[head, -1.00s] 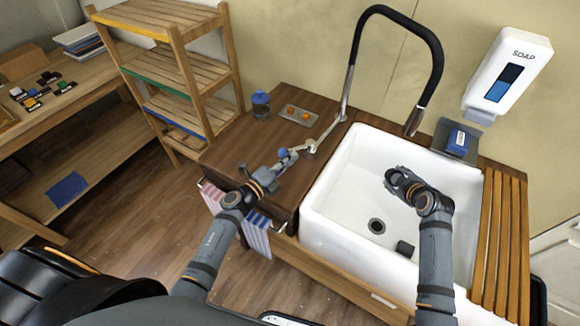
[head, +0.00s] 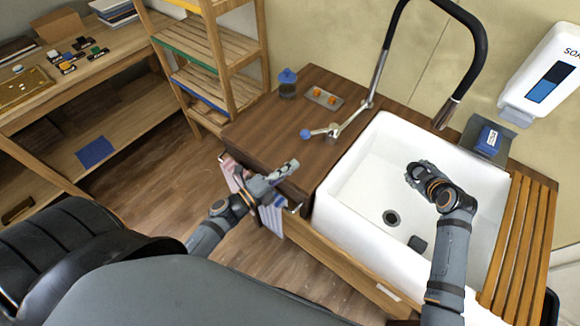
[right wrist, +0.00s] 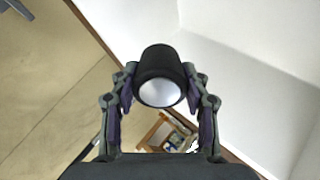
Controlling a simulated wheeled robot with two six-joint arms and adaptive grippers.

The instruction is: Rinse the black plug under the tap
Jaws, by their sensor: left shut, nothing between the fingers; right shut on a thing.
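My right gripper (head: 413,172) is above the white sink basin (head: 360,185), below and apart from the tap's spout end (head: 446,113). In the right wrist view it is shut on a short black cylinder with a pale, shiny end face, which I take for the black plug (right wrist: 160,68). In the head view the gripper mostly hides it. I see no water stream under the spout. The tap lever (head: 345,122) ends in a blue knob (head: 306,134). My left gripper (head: 291,168) is shut and empty near the counter's front edge, apart from the knob.
A small dark block (head: 417,243) lies in the basin beside the drain (head: 391,217). A slatted board (head: 520,245) covers the sink's right side. Striped cloths (head: 271,215) hang in front.

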